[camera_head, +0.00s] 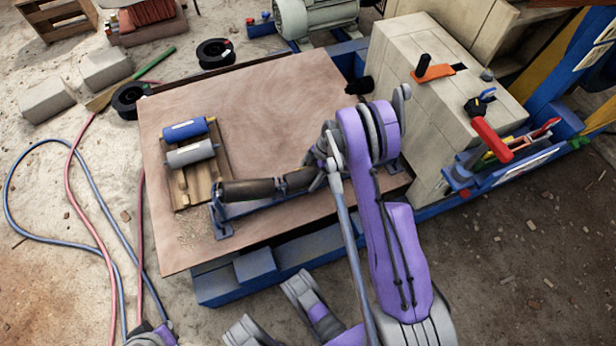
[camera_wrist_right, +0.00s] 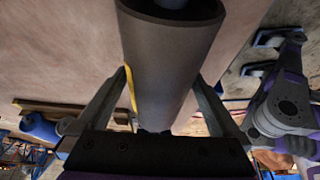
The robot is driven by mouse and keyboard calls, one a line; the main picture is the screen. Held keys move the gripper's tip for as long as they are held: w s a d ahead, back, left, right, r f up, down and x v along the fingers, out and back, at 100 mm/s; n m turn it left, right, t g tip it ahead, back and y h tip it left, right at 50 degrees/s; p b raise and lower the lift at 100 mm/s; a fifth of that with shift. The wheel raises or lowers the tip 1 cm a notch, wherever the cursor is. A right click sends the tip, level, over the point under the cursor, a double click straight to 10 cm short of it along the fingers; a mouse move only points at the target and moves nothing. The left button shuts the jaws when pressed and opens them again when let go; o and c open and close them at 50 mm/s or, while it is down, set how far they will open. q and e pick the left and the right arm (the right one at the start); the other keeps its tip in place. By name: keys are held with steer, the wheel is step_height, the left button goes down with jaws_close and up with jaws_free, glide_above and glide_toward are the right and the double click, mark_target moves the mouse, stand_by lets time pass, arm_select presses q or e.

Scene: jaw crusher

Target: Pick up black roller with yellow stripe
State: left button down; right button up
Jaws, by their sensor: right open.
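A long black roller (camera_head: 250,189) lies in a blue bracket frame (camera_head: 222,229) on the board, toward its front right. In the right wrist view the black roller (camera_wrist_right: 172,60) fills the middle, with a thin yellow stripe (camera_wrist_right: 131,90) along its left edge. My right gripper (camera_head: 318,172) is at the roller's right part. In the wrist view its two fingers (camera_wrist_right: 161,78) stand open, one on each side of the roller. Whether they touch it is unclear.
A small wooden pallet (camera_head: 183,203) holds a blue roller (camera_head: 190,130) and a grey roller (camera_head: 190,153), left of the bracket. The back of the brown board (camera_head: 270,90) is clear. A pale machine block (camera_head: 400,70) and a blue tool tray (camera_head: 520,165) stand at right.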

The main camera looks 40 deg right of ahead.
steer(key=shift+r, duration=0.1)
jaws_close()
stand_by(0.4)
